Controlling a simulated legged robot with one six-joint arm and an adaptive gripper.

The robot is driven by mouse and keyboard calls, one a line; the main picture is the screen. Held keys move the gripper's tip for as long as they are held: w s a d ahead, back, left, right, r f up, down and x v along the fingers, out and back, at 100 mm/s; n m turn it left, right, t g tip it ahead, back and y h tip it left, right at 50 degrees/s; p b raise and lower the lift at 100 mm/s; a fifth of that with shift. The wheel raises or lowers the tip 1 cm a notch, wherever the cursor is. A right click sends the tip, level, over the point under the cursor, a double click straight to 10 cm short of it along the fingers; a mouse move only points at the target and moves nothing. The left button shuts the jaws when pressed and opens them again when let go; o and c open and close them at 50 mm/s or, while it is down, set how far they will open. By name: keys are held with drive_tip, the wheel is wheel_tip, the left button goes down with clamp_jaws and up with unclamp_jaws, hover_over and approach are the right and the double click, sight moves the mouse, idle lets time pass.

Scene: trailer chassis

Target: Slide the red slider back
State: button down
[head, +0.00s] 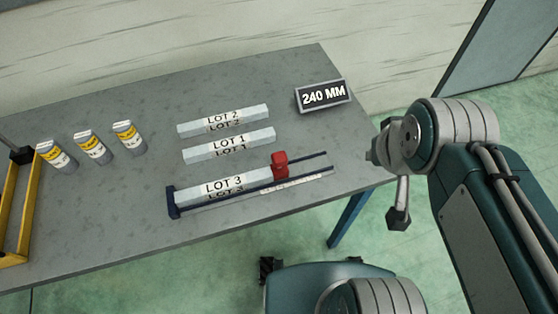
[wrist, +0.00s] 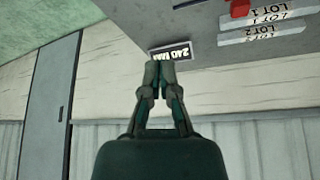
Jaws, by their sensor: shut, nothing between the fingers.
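The red slider (head: 280,164) sits on a dark blue rail fixture (head: 174,203) on the grey table, at the right end of the bar marked LOT 3 (head: 225,188). It looks close to or against that bar's end. A pale scale strip (head: 297,181) runs along the rail's right part. In the wrist view the slider (wrist: 240,8) shows upside down at the top edge. My gripper (wrist: 160,66) is shut and empty, its fingertips together. In the head view my wrist is off the table's right edge, right of the slider, and the fingers are hard to make out.
Bars marked LOT 1 (head: 228,147) and LOT 2 (head: 222,120) lie behind the rail. A 240 MM sign (head: 323,96) stands at the table's back right. Several yellow-labelled canisters (head: 92,147) and a yellow frame (head: 28,220) are at left. The table's (head: 110,245) front is clear.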

drive_tip(key=c, duration=0.9)
unclamp_jaws()
drive_tip(key=o, duration=0.5)
drive_tip(key=shift+w+a+n, duration=0.25)
drive_tip(key=shift+w+n, duration=0.05)
drive_tip(key=shift+n, duration=0.2)
drive_tip(key=shift+o, duration=0.8)
drive_tip(key=w+a+f+n+g, duration=0.1)
drive_tip(key=w+a+n+g, duration=0.1)
drive_tip(key=w+a+n, duration=0.3)
drive_tip(key=n, duration=0.4)
drive_tip(key=shift+w+a+g+y, duration=0.15)
drive_tip(key=shift+a+g+y, duration=0.15)
drive_tip(key=shift+a, duration=0.05)
drive_tip(key=n+g, duration=0.3)
drive_tip(key=n, duration=0.9)
hover_over(279, 156)
wheel_tip(279, 156, down, 5)
wheel_tip(279, 156, down, 11)
drive_tip(key=shift+r, duration=0.2)
